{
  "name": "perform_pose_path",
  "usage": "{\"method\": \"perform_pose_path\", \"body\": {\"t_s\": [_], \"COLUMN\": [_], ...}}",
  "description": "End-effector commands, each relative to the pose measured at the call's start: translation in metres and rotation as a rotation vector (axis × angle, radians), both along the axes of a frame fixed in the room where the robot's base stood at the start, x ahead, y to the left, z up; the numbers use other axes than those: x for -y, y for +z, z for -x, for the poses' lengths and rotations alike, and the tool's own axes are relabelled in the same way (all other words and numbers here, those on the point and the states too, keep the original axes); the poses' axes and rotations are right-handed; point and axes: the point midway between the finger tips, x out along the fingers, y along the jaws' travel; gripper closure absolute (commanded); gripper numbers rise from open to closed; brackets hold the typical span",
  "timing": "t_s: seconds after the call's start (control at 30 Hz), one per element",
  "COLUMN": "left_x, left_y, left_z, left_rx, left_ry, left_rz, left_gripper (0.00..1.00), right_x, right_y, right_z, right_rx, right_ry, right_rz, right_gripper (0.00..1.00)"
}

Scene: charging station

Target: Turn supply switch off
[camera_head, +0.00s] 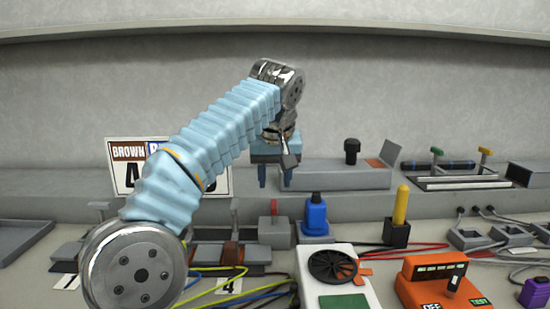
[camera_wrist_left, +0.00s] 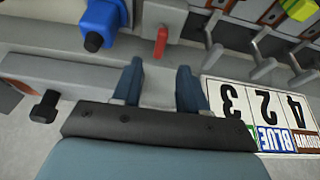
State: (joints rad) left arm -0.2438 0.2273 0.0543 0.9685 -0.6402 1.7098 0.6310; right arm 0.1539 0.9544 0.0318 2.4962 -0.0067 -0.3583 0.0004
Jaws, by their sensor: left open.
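A grey box with a small red lever (camera_head: 274,208) stands on the bench; it is probably the supply switch, but no label on it is readable. The red lever also shows in the left wrist view (camera_wrist_left: 161,42), beyond the fingertips and roughly in line with the gap between them. My left gripper (camera_head: 275,178) points down above and behind the box. Its two blue fingers are apart and empty in the left wrist view (camera_wrist_left: 157,88), not touching the lever. My right gripper is in neither view.
A blue plug-like block (camera_head: 314,215) stands right of the lever box. A labelled sign (camera_head: 211,178) leans behind my arm. A fan unit (camera_head: 300,265), an orange OFF/TEST box (camera_head: 420,284), a yellow-handled block (camera_head: 396,232) and loose wires crowd the front.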

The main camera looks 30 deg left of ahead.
Motion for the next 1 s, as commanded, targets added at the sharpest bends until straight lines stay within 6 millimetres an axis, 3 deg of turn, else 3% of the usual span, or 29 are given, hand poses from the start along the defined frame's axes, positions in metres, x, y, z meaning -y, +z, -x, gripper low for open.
{"method": "perform_pose_path", "body": {"t_s": [0.13, 0.33, 1.0], "left_x": [0.008, 0.012, 0.013], "left_y": [0.032, 0.052, 0.058], "left_z": [0.01, 0.017, 0.021], "left_rx": [0.005, 0.001, 0.0], "left_ry": [-0.002, -0.001, 0.0], "left_rz": [0.002, -0.001, -0.001], "left_gripper": [0.57, 0.57, 0.57], "right_x": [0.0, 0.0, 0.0], "right_y": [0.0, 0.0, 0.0], "right_z": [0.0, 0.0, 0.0], "right_rx": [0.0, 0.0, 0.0], "right_ry": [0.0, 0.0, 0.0], "right_rz": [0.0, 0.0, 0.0], "right_gripper": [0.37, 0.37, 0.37]}}
